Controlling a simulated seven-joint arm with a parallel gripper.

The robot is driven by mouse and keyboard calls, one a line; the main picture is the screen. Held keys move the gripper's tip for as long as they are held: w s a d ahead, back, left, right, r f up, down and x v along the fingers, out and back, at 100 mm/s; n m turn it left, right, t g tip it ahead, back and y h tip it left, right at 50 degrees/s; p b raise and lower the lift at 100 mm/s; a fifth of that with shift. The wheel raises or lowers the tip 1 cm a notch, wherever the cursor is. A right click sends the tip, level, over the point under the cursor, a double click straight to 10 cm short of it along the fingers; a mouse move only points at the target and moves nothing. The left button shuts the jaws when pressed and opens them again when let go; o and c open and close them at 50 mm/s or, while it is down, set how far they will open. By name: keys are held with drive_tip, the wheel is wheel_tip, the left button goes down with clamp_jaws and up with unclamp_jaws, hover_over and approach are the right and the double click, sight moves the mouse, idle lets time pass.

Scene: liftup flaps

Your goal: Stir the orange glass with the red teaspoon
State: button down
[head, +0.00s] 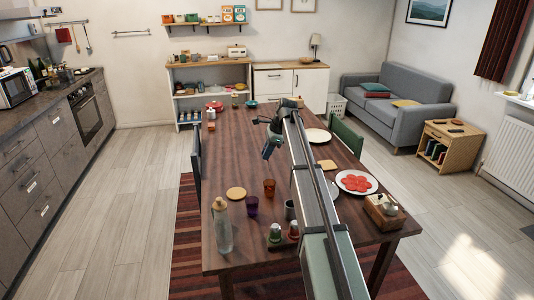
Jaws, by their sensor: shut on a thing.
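The orange glass (269,187) stands upright on the wooden table, just right of and behind a purple glass (252,205). My gripper (267,153) hangs above the table, higher in the picture than the orange glass and apart from it. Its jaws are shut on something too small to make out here. I cannot pick out the red teaspoon anywhere in this view. My arm crosses the table's right half and hides part of its top.
A bottle (222,226), a grey cup (289,210) and two capped jars (275,235) stand near the front edge. A round coaster (236,193) lies left of the glasses. A plate of red slices (356,183) and a wooden box (384,211) are at right. The table's left middle is clear.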

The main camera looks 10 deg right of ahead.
wheel_tip(320, 180, down, 11)
idle(1.4)
drive_tip(key=shift+w, duration=0.1)
idle(0.5)
